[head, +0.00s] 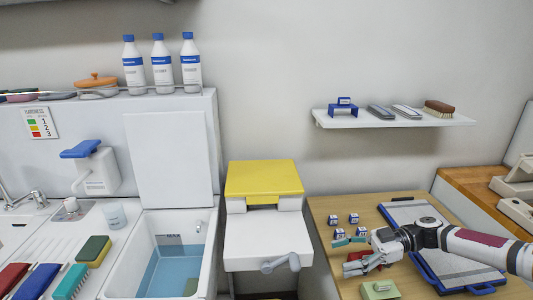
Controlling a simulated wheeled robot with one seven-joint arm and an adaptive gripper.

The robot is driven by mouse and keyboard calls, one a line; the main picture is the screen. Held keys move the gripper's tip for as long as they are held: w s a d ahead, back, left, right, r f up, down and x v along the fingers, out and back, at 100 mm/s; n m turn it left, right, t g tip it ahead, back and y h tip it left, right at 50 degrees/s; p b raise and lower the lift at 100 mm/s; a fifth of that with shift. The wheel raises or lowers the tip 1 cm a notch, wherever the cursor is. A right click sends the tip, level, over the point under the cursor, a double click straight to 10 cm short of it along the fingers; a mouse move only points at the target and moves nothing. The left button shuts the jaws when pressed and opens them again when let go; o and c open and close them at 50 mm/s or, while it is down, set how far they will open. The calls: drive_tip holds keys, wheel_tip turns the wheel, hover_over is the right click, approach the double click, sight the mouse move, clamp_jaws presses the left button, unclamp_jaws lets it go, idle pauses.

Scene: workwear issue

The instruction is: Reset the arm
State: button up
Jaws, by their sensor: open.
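My gripper (347,255) is at the end of my arm, which reaches in from the right edge over the wooden table (326,209). The height of the gripper above the table is hard to judge.
Small blue-and-white blocks (334,219) lie behind the gripper, and a pale green block (380,290) lies in front. Blue-edged boards (440,275) lie under the arm. A yellow-lidded white unit (264,178) and a basin (148,260) stand left. A shelf (395,121) hangs above.

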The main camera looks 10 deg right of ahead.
drive_tip(key=s+a+m+g+h, duration=0.2)
drive_tip(key=s+a+g+h, duration=0.2)
drive_tip(key=s+a+h, duration=0.15)
drive_tip(key=s+r+m+t+h, duration=0.4)
drive_tip(key=s+r+m, duration=0.3)
drive_tip(key=r, duration=0.5)
drive_tip(key=s+a+r+m+t+h, duration=0.1)
drive_tip(key=s+r+m+t+h, duration=0.4)
drive_tip(key=r, duration=0.8)
drive_tip(key=shift+s+a+r+m+h, duration=0.25)
drive_tip(key=shift+s+m+h, duration=0.4)
drive_tip(key=shift+s+m, duration=1.55)
drive_tip(key=shift+s+f+n, duration=0.1)
drive_tip(key=shift+s+n, duration=0.2)
drive_tip(key=shift+n, duration=0.1)
